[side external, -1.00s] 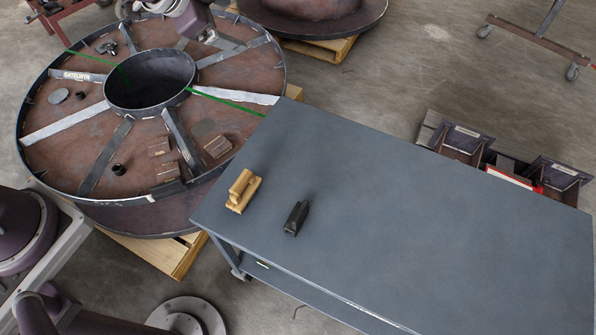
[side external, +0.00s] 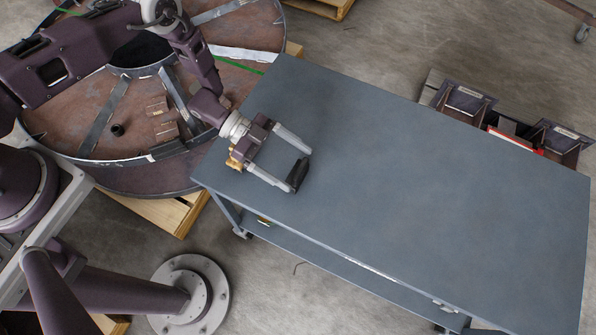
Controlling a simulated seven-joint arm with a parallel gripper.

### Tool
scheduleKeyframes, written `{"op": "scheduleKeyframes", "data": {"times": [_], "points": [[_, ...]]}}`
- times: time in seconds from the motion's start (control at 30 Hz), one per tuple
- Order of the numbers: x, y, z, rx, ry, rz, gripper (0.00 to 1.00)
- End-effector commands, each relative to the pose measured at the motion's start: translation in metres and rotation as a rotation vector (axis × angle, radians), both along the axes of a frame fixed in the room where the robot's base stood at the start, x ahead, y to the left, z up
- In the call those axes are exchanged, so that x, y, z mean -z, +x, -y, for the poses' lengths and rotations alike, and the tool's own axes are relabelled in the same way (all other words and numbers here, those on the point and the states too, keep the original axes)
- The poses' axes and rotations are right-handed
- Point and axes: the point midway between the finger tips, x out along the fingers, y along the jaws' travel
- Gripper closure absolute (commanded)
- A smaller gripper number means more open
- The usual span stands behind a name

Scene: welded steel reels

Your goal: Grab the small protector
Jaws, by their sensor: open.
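A small black angled piece (side external: 299,176), which looks like the small protector, lies on the grey table (side external: 430,200) near its left end. My gripper (side external: 298,168) is open, its two light grey fingers reaching right over the table. The fingertips are on either side of the black piece, which shows between and just beyond them. I cannot tell whether either finger touches it. A tan piece with a raised grip (side external: 234,160) is mostly hidden behind my gripper's body.
The table is clear to the right. A large steel reel (side external: 75,115) on a wooden pallet (side external: 165,215) stands left of the table. Dark metal bins (side external: 465,103) sit on the floor beyond its far edge.

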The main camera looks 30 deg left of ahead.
Motion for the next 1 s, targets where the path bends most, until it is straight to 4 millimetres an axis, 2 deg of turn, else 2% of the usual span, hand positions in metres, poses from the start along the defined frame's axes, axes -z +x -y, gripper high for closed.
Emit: {"op": "scheduleKeyframes", "data": {"times": [0.23,0.27,0.6,0.87,1.0], "points": [[0.002,0.001,0.004,-0.002,0.001,0.001,0.13],[0.002,0.001,0.004,-0.002,0.001,0.001,0.17],[0.001,0.001,0.004,-0.002,0.000,0.001,0.81],[-0.003,0.001,0.004,-0.002,0.000,0.001,0.82],[-0.023,0.001,0.004,-0.003,0.000,0.001,0.82]]}}
